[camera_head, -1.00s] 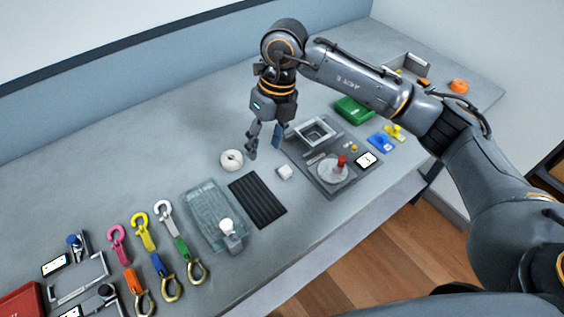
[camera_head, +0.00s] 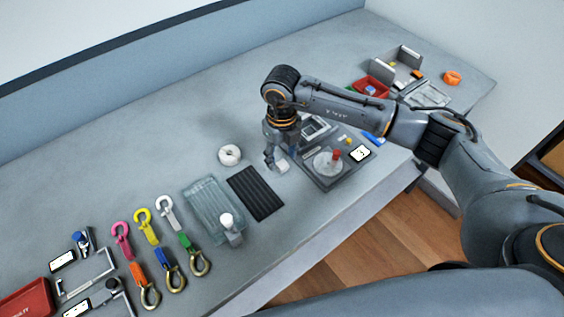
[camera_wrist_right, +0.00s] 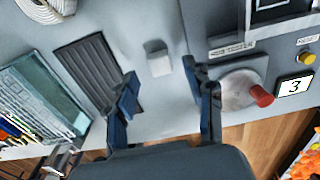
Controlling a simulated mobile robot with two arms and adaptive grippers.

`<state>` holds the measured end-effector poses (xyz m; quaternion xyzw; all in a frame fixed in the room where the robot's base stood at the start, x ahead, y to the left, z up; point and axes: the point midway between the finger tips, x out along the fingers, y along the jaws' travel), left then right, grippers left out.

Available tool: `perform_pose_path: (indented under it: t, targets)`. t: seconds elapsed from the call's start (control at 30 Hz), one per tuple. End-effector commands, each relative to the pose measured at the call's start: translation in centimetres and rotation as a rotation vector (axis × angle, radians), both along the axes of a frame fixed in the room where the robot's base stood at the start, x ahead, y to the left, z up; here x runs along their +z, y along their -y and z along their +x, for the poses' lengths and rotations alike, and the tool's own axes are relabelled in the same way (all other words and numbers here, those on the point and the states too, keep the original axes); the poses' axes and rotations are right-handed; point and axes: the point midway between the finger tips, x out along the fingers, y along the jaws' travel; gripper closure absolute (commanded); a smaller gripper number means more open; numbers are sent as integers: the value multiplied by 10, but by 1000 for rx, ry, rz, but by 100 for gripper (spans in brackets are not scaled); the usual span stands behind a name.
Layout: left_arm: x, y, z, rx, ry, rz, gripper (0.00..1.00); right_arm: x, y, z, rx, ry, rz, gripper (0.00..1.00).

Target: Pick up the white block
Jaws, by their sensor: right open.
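The small white block (camera_head: 282,168) lies on the grey table between the black ribbed mat and the grey device panel. My right gripper (camera_head: 276,160) is low over the table at the block, partly covering it in the head view. In the right wrist view the white block (camera_wrist_right: 158,58) sits beyond the two fingertips, roughly between their lines. The right gripper (camera_wrist_right: 162,70) is open there, with nothing between its fingers. My left gripper does not show.
The black ribbed mat (camera_head: 256,193) lies left of the block, with a clear tray (camera_head: 207,205) beyond it. The grey panel (camera_head: 327,178) with a red knob (camera_head: 336,155) stands close on the right. A white roll (camera_head: 229,155) sits behind. The back of the table is clear.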

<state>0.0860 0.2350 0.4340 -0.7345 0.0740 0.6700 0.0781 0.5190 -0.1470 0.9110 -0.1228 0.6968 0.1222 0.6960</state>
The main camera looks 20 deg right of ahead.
Motion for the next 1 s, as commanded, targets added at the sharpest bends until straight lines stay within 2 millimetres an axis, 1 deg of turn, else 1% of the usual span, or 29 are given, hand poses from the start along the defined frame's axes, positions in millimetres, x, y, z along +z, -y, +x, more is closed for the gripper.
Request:
perform_pose_path:
  t: [0.03,0.1,0.2,0.43,0.47,0.5,0.57,0.6,0.67,1.0]
  targets:
    - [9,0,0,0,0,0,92,-5,1,-2,-1,-4,0,47]
    - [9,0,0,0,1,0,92,-15,0,-1,-1,-2,0,47]
    - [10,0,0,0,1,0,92,-24,1,0,-1,-1,0,47]
    - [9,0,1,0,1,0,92,-26,0,0,0,1,0,47]
    - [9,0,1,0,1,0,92,-26,0,0,0,1,0,51]
    - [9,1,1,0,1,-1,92,-26,0,0,0,1,0,59]
    - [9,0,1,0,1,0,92,-26,0,0,0,1,0,72]
    - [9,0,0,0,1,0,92,-26,0,0,0,1,0,80]
    - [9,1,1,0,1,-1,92,-26,0,0,0,1,0,91]
    - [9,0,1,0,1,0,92,-25,0,0,0,2,1,91]
